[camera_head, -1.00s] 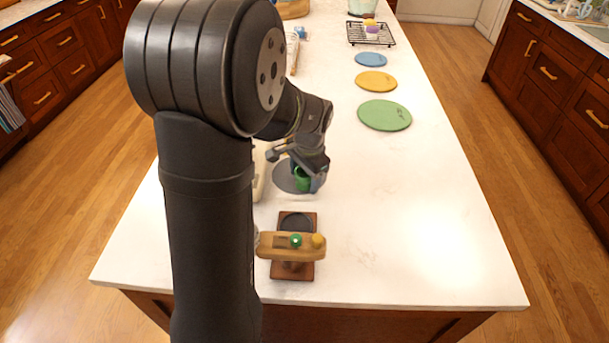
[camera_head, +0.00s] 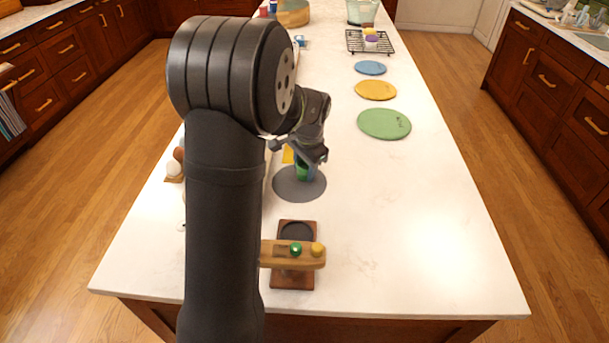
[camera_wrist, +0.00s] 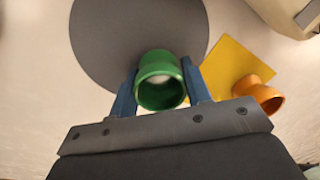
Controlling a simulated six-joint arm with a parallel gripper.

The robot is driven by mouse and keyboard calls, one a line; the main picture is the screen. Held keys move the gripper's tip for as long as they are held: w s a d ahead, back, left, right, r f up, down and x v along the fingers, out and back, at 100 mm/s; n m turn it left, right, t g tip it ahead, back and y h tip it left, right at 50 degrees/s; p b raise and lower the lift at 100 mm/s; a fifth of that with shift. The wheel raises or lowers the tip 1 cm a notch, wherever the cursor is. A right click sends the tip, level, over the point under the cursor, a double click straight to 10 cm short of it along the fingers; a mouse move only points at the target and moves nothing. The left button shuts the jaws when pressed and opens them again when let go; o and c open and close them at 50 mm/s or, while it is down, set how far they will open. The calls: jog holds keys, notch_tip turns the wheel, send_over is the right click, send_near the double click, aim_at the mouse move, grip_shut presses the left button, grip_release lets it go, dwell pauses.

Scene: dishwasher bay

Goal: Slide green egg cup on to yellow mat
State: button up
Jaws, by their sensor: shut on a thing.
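The green egg cup (camera_wrist: 161,90) is between the blue fingers of my gripper (camera_wrist: 160,76), which is shut on it. In the wrist view the cup overlaps the near edge of a grey round mat (camera_wrist: 110,40). A square yellow mat (camera_wrist: 228,66) lies just right of the cup; the cup is not over it. In the head view the green egg cup (camera_head: 302,172) is partly hidden by my gripper (camera_head: 309,162), over the far part of the grey mat (camera_head: 299,190). A bit of the square yellow mat (camera_head: 288,155) shows behind my arm.
Round blue (camera_head: 370,68), yellow (camera_head: 376,90) and green (camera_head: 385,124) mats lie farther right. A wooden stand (camera_head: 293,255) is nearer. The right of the counter is clear.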

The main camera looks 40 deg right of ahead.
jog(key=shift+w+d, duration=1.4)
jog(key=shift+w, duration=0.15)
jog(key=shift+w+d, duration=1.35)
jog(key=shift+w, duration=0.15)
jog(key=o, duration=1.1)
jog(key=r, duration=0.5)
jog(key=s+r, duration=0.1)
jog(key=r, duration=0.5)
jog(key=s+r, duration=0.1)
jog(key=r, duration=0.5)
jog(key=shift+s+r, duration=0.15)
jog(key=shift+r, duration=0.05)
jog(key=shift+f, duration=0.1)
